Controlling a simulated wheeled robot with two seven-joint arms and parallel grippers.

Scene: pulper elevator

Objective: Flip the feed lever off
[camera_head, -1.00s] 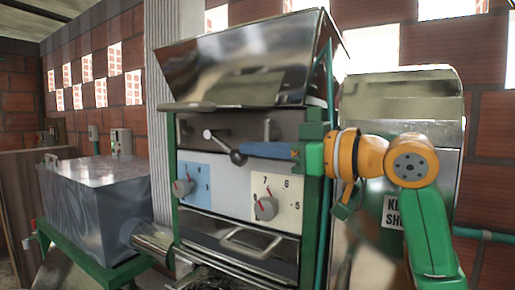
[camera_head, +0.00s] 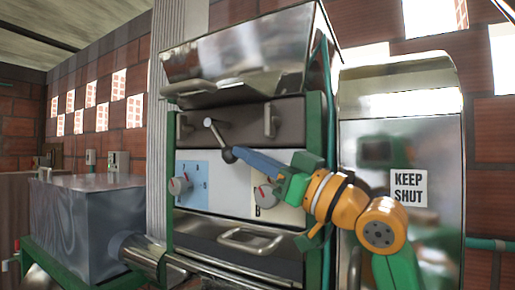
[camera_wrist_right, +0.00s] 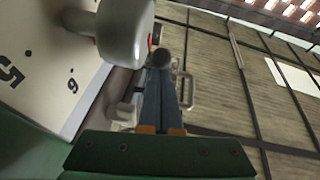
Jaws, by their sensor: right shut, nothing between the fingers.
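The feed lever (camera_head: 217,138) is a thin metal rod with a dark ball knob (camera_head: 228,155), on the upper front of the machine. It slants down and to the right from its light pivot end. My right gripper (camera_head: 238,153) comes in from the right, with blue fingers shut and empty. Its tips are at the knob and appear to touch it. In the right wrist view the knob (camera_wrist_right: 160,58) shows just beyond the shut fingertips (camera_wrist_right: 161,73). My left gripper is not in view.
Below the lever are a dial on a blue panel (camera_head: 180,185) and a dial on a white panel (camera_head: 265,196), close under my right gripper. Handles (camera_head: 270,121) stick out nearby. A metal cover marked KEEP SHUT (camera_head: 408,188) stands at right, a metal box (camera_head: 85,215) at left.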

